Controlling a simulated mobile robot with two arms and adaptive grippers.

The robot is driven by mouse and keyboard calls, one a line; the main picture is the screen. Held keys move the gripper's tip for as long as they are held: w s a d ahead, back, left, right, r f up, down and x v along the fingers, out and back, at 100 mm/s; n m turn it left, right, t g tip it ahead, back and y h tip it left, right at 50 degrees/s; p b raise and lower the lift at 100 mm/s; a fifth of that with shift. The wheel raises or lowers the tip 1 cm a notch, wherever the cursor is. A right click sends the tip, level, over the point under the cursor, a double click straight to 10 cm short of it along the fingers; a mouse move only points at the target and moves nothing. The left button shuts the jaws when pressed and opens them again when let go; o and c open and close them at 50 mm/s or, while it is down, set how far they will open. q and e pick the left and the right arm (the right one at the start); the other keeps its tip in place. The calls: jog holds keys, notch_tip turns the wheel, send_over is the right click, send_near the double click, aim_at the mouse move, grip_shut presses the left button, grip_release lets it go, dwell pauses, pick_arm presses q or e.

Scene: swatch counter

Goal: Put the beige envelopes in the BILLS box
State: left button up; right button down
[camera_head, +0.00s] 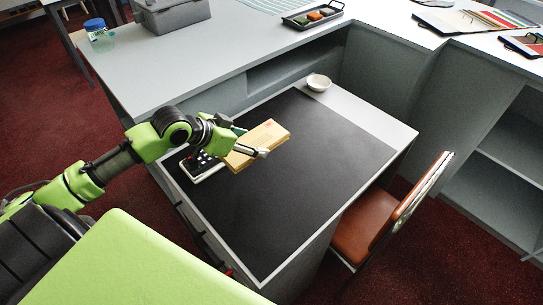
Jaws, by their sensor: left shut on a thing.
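A thick beige bundle (266,138) that looks like envelopes, with a small reddish mark on top, is over the dark mat of the low desk. My left gripper (250,143) comes in from the left and is shut on the near left end of this beige bundle. I cannot tell whether the bundle touches the mat or is slightly raised. No box with a readable BILLS label shows; a grey box (175,17) stands on the counter at the top, with no legible marking. My right gripper is not in view.
A black keypad device (203,164) lies beside the bundle. A white bowl (318,83) stands at the desk's back corner. The mat (290,200) is clear toward the front. A brown chair (365,230) is at right. A jar with a blue lid (98,36) and a tray (313,16) stand on the counter.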

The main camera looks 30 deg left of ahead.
pick_arm(q)
jog(key=x, duration=0.6)
jog(key=d+x, duration=0.1)
jog(key=x, duration=0.1)
jog(key=shift+s+d+f+p, duration=0.1)
jog(key=shift+d+f+p, duration=0.05)
jog(key=shift+f+p, duration=0.2)
jog(key=shift+d+f+p, duration=0.15)
jog(key=shift+f+p, duration=0.15)
jog(key=shift+f, duration=1.55)
jog(key=shift+f, duration=0.15)
jog(key=o, duration=1.1)
jog(key=shift+o, duration=0.2)
